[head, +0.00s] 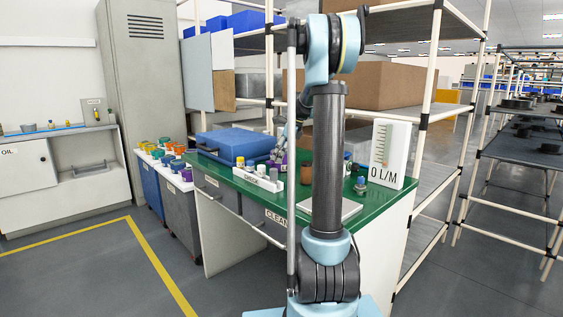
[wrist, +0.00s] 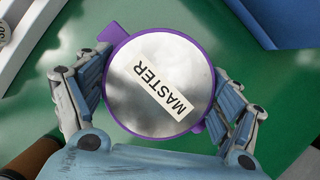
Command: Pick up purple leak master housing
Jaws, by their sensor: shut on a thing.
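The purple leak master housing (wrist: 142,58) fills the middle of the wrist view. It is round, with a purple rim, a shiny grey top and a white label reading MASTER. My gripper (wrist: 158,85) has its fingers on opposite sides of the housing and is shut on it. Green bench top shows around the housing; I cannot tell how far above the bench it is. In the head view, a small purple patch (head: 276,157) shows by the gripper end, and my arm hides part of the bench.
On the green bench (head: 389,188) are a blue case (head: 232,144), a white labelled rack (head: 258,183), a pale flat plate (head: 340,209) and a white 0 L/M gauge (head: 386,154). Coloured parts stand on carts to the left. Shelving stands behind the bench.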

